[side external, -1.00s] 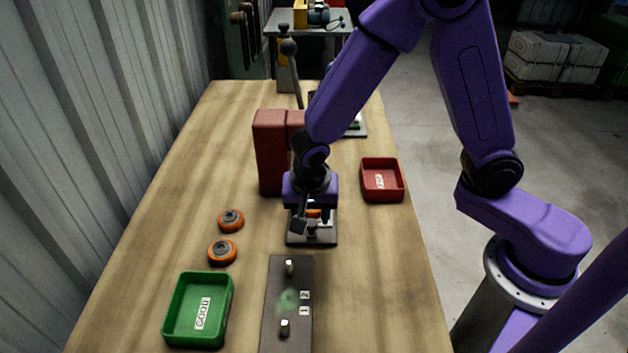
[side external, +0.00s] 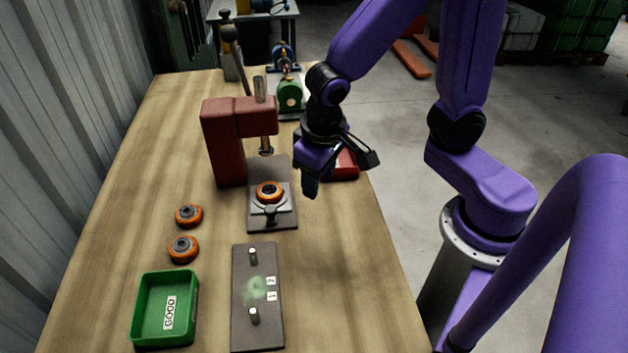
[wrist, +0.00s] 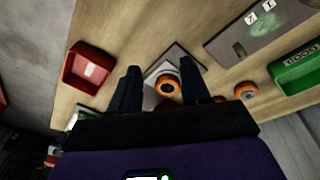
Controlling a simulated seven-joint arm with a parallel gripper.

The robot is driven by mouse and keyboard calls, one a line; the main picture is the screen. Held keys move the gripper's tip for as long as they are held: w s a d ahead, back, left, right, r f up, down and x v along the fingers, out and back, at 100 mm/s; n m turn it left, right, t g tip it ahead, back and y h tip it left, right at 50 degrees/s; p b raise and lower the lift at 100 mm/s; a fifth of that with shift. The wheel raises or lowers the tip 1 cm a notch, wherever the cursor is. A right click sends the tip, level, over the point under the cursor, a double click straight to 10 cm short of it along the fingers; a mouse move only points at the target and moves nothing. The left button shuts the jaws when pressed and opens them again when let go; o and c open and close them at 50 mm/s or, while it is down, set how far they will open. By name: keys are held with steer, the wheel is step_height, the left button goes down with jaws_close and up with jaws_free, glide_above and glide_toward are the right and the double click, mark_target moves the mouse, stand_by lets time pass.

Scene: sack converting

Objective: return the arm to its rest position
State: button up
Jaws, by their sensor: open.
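My gripper (side external: 338,172) hangs in the air to the right of the red press (side external: 224,150), tilted, with its two fingers spread apart and nothing between them. An orange ring-shaped part with a dark centre (side external: 270,192) sits on the press's base plate (side external: 286,222), apart from the gripper. In the wrist view both dark fingers (wrist: 160,82) are wide apart, and the orange part (wrist: 168,86) shows beyond them on its plate. My arm reaches in from the right over the table edge.
A red tray (side external: 347,172) is partly hidden behind my gripper. Two orange parts (side external: 189,215) (side external: 183,249) lie on the table (side external: 120,210) at left. A green tray (side external: 140,318) and a dark plate with two pegs (side external: 270,334) stand in front. The table's right front is clear.

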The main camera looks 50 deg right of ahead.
steer(key=s+d+r+n, duration=0.2)
steer(key=s+d+n, duration=0.1)
steer(key=s+n, duration=0.2)
steer(key=s+d+r+n+g+y, duration=0.1)
steer(key=s+d+r+n, duration=0.1)
steer(key=s+n, duration=0.4)
steer(key=shift+s+d+r+n, duration=0.15)
steer(key=shift+s+d+n, duration=0.15)
steer(key=shift+s+d, duration=0.45)
